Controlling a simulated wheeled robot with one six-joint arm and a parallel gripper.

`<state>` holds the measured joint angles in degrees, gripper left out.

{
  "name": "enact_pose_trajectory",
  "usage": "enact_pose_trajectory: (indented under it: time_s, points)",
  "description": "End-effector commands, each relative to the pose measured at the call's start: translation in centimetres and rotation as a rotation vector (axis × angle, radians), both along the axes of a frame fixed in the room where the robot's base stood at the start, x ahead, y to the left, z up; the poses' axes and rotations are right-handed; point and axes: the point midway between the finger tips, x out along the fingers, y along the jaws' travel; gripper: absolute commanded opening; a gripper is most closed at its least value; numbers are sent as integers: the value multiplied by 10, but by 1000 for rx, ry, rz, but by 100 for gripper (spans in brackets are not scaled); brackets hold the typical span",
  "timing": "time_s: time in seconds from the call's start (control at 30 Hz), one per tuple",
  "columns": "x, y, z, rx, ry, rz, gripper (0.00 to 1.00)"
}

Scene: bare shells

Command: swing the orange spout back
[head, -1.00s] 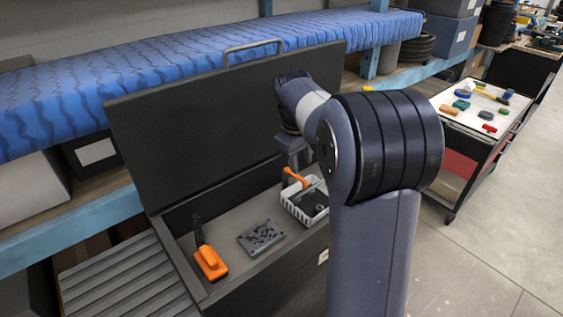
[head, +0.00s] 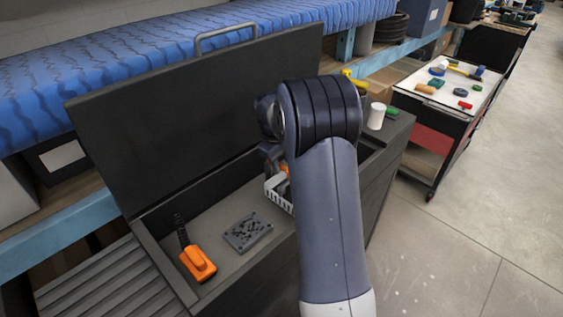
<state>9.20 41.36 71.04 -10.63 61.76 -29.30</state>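The orange spout (head: 284,167) shows only in part, at the white slotted basket (head: 278,194) inside the open black chest. My arm covers most of the basket and whatever the spout is fixed to. My gripper (head: 272,153) is down at the basket, close beside the spout. Its fingers are small, dark and partly hidden behind my arm. I cannot tell whether they touch the spout or are open or shut.
The chest's raised lid (head: 180,115) stands behind the basket. A dark perforated plate (head: 248,232) and an orange-handled tool (head: 198,263) lie on the chest floor at left. A white cup (head: 376,116) stands right of my arm. A tool cart (head: 440,120) is farther right.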

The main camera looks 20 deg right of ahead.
Motion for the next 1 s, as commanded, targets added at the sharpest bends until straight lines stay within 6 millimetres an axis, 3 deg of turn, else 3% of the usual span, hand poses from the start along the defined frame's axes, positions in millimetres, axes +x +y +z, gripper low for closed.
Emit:
enact_pose_trajectory:
  time_s: [0.37,0.8,1.0]
  points:
    - [1,-1,-6,0,-1,0,35]
    - [1,-1,-5,0,-1,0,0]
    - [1,-1,-5,0,-1,0,0]
